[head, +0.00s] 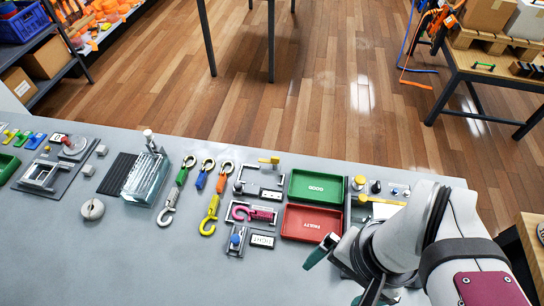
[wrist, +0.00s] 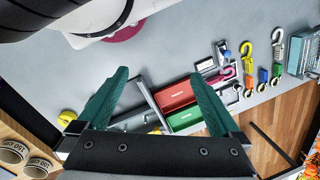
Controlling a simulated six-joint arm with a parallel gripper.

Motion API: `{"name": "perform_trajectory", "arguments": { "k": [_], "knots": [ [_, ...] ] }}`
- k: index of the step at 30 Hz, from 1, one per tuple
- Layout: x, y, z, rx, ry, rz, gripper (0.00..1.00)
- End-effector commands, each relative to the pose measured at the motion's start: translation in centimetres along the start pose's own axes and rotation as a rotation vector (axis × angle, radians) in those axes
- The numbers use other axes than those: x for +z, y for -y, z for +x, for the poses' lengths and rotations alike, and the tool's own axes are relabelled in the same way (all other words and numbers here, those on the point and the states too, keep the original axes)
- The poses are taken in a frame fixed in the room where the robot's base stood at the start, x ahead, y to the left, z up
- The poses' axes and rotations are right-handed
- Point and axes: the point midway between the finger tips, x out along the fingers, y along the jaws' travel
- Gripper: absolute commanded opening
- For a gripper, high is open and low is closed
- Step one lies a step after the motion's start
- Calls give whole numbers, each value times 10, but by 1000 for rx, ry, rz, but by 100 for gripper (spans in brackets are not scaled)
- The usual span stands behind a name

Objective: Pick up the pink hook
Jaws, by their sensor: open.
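The pink hook (head: 258,213) lies flat on the grey bench in the head view, at a white-outlined frame left of the red tray. Its curved end points left. It also shows small in the wrist view (wrist: 226,74), beyond the right finger's tip. My gripper (wrist: 164,76) has two green fingers spread wide with nothing between them. In the head view it is at the lower right, past the red tray and partly hidden by my wrist. It is apart from the hook.
The red tray (head: 312,235) marked FAULTY and the green tray (head: 330,174) marked GOOD lie right of the hook. A small blue-topped fixture (head: 236,240) and a label plate (head: 262,241) sit just below it. A yellow hook (head: 211,209) lies to its left. The front left bench is clear.

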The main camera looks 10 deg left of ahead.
Motion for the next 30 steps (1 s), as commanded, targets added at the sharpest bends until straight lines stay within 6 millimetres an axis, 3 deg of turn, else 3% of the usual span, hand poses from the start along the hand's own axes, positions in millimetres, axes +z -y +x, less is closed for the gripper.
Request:
{"name": "perform_trajectory", "arguments": {
  "k": [3, 10, 18, 20, 23, 25, 27, 30],
  "knots": [
    [0, 0, 0, 0, 0, 0, 98],
    [0, 0, 0, 0, 0, 0, 57],
    [0, 0, 0, 1, 0, -5, 55],
    [-7, 7, -2, 10, 2, -87, 55],
    [-40, 44, -6, 53, 12, -513, 55],
    [-66, 90, 2, 91, 23, -928, 55],
    [-83, 137, 20, 122, 38, -1318, 55],
    [-90, 192, 50, 156, 61, -1755, 55]
  ]
}}
